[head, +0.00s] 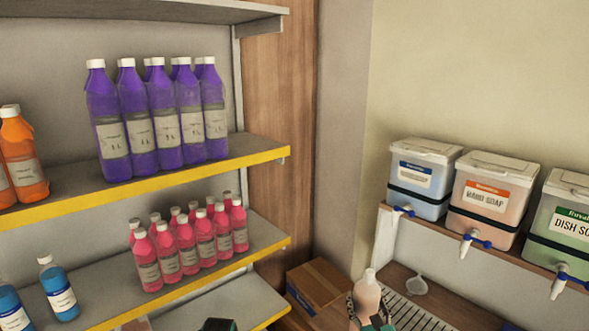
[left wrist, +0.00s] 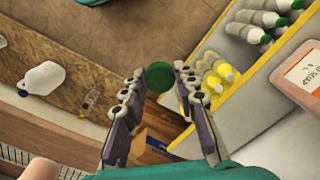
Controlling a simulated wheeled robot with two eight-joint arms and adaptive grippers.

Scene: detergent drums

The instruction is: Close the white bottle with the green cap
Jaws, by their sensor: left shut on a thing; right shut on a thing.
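The pale, slightly pinkish bottle (head: 367,290) stands upright with no cap visible on its narrow neck, at the bottom of the head view. My right gripper (head: 368,304) is shut around its body; the lower part is cut off by the frame edge. The round green cap (left wrist: 160,76) is at the fingertips of my left gripper (left wrist: 161,80) in the left wrist view, and the fingers are shut on it. The cap is apart from the bottle. My left gripper is not clearly visible in the head view.
Yellow-edged shelves (head: 150,178) with purple and pink bottles fill the left. A cardboard box (head: 318,285) is left of the bottle. A funnel (head: 417,286) lies by a drain grate (head: 415,315) to its right. Soap dispensers (head: 487,197) with taps stand behind. A white jug (left wrist: 42,78) shows in the wrist view.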

